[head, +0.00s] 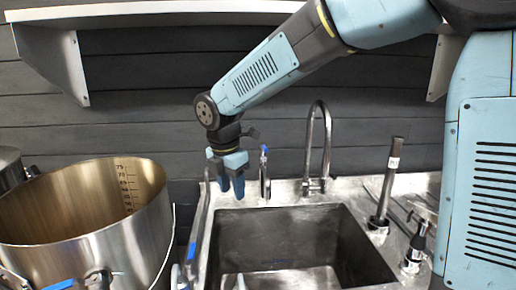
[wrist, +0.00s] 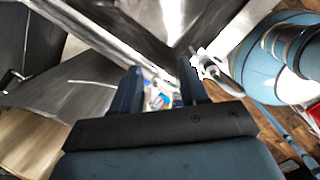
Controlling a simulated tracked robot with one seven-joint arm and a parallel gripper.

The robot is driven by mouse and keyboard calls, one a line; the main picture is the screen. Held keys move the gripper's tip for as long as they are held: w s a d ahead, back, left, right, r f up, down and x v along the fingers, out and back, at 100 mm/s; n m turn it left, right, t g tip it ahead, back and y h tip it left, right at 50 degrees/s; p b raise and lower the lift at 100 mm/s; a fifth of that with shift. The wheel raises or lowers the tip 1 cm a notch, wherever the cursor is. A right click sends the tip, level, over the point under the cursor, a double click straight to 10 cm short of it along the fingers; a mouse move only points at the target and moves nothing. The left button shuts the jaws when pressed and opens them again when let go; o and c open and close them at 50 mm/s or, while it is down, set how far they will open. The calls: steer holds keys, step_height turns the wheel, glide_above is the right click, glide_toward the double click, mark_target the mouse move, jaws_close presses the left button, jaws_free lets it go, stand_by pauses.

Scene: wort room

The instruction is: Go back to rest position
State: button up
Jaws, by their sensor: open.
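My gripper (head: 231,188) hangs pointing down from my blue arm, above the left rim of the steel sink (head: 290,240). Its two blue fingers are apart with nothing between them; they also show in the wrist view (wrist: 160,88). In the wrist view, a small white and blue thing lies far below, seen past the fingers, too blurred to name.
A large steel pot (head: 100,240) with scale marks stands at the left. A curved tap (head: 318,150) rises behind the sink. A dark upright tool (head: 386,185) and a small black-topped bottle (head: 416,250) stand right of it. A shelf (head: 150,14) spans the wall above.

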steer(key=s+d+r+m+t, duration=0.1)
steer(key=s+d+r+m, duration=0.2)
steer(key=d+m, duration=0.5)
steer(key=s+d+r+m+t, duration=0.1)
steer(key=s+d+r+m, duration=0.2)
steer(key=d+m, duration=0.6)
steer(key=s+d+m+t, duration=0.2)
steer(key=s+d+m, duration=0.8)
steer(key=d, duration=0.3)
steer(key=shift+d+r+m+y, duration=0.25)
steer(key=shift+d+m+y, duration=0.15)
steer(key=shift+m, duration=0.3)
